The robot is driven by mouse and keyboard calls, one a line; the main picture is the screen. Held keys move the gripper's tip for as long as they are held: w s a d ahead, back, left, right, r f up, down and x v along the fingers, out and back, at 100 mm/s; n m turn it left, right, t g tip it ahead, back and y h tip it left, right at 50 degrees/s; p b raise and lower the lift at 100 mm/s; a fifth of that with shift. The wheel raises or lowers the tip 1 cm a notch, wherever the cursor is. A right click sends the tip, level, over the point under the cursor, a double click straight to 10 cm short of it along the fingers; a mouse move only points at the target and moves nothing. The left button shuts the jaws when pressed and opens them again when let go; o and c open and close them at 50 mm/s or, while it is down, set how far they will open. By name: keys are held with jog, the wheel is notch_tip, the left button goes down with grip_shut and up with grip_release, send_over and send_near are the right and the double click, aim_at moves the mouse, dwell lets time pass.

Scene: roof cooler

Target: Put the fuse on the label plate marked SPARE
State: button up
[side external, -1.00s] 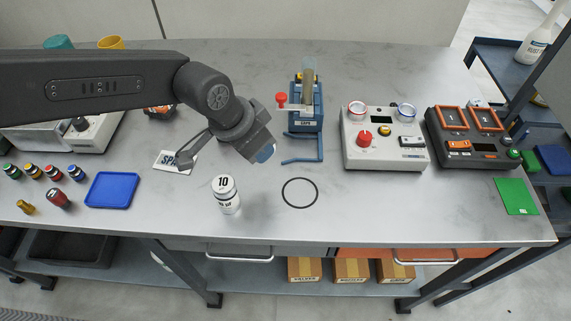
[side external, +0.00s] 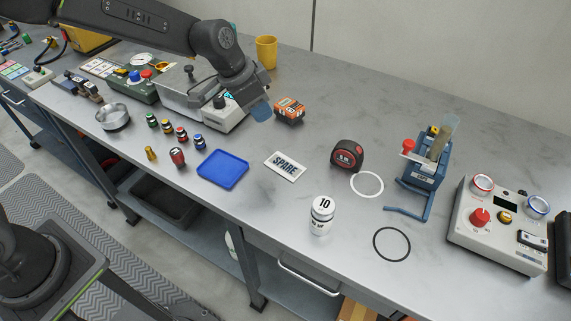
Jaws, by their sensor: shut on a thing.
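The label plate marked SPARE (side external: 285,166) lies flat on the bench in the middle of the view, white with dark letters and bare on top. My gripper (side external: 261,110) is in the air, up and to the left of the plate in the picture, between a grey machine and an orange-and-black box. Its blue fingertips point down. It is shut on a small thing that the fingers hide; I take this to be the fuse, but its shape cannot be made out. No fuse shows clearly elsewhere on the bench.
A blue tray (side external: 223,169) lies left of the plate. The orange-and-black box (side external: 289,110), tape measure (side external: 347,155), white ring (side external: 367,185) and white canister (side external: 321,215) surround it. The grey machine (side external: 190,88) stands behind the tray. Bench around the plate is clear.

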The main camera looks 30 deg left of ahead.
jog(key=s+a, duration=0.1)
jog(key=a, duration=0.4)
send_over(290, 164)
jog(key=s, duration=0.1)
jog(key=shift+n, duration=0.3)
jog(key=f, duration=0.4)
jog(key=a+f, duration=0.1)
jog(key=f, duration=0.2)
jog(key=shift+f, duration=2)
jog(key=shift+f, duration=0.1)
jog(key=o, duration=0.9)
jog(key=shift+f, duration=0.1)
